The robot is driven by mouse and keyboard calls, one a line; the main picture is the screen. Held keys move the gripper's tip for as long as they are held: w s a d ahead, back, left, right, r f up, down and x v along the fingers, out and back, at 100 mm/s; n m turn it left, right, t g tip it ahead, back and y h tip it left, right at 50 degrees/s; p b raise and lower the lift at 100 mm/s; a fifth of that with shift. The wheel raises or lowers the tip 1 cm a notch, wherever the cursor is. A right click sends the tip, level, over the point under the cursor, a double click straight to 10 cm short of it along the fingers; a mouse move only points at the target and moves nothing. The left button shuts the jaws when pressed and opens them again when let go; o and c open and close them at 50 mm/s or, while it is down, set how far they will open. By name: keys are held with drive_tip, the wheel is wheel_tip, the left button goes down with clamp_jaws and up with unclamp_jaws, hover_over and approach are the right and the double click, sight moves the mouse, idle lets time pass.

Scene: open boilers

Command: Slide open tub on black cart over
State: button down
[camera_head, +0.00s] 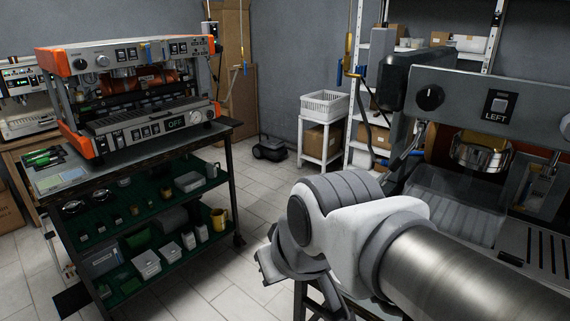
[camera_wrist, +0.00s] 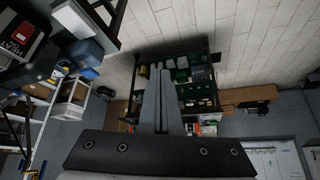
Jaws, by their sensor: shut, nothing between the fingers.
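The black cart (camera_head: 238,165) stands at the left with green shelves below its top. On its lower shelf are small open white tubs (camera_head: 146,263) and a larger grey box (camera_head: 100,260). A pale tub (camera_head: 188,181) sits on the shelf above. I cannot tell which tub is the task's. My gripper (camera_head: 265,268) is right of the cart and apart from it, above the floor. In the wrist view my gripper (camera_wrist: 160,75) is shut and empty, its fingers hiding part of the cart's shelves (camera_wrist: 197,88).
An orange espresso machine (camera_head: 130,85) stands on the cart top. A yellow mug (camera_head: 218,219) is at the lower shelf's right end. Another espresso machine (camera_head: 470,90) is at the right, beside my arm. Tiled floor (camera_head: 255,200) lies clear between them. A white basket (camera_head: 325,104) stands behind.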

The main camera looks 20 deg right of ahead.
drive_tip(key=w+d+n+t+h+p, duration=0.1)
drive_tip(key=w+d+t+p, duration=0.2)
drive_tip(key=w, duration=1.3)
drive_tip(key=w+d+f+h, duration=0.1)
drive_tip(key=d+h, duration=0.2)
drive_tip(key=d, duration=0.2)
drive_tip(key=w+d+f+h, duration=0.1)
drive_tip(key=d+h, duration=0.2)
drive_tip(key=d, duration=0.2)
drive_tip(key=d+f+h, duration=0.1)
drive_tip(key=d+h, duration=0.2)
drive_tip(key=d, duration=0.3)
drive_tip(key=shift+w+h+p, duration=0.3)
drive_tip(key=shift+w+p, duration=0.05)
drive_tip(key=shift+w, duration=0.05)
drive_tip(key=s+d+r+n+g+h+p, duration=0.1)
drive_tip(key=s+d+r+g+h, duration=0.1)
drive_tip(key=s+d+g+h, duration=0.45)
drive_tip(key=shift+t+h, duration=0.45)
drive_tip(key=shift+t, duration=0.5)
drive_tip(key=x, duration=0.7)
drive_tip(key=s+x, duration=0.1)
drive_tip(key=x, duration=0.2)
drive_tip(key=shift+d+f, duration=0.25)
drive_tip(key=shift+d, duration=0.2)
drive_tip(key=shift+s, duration=0.1)
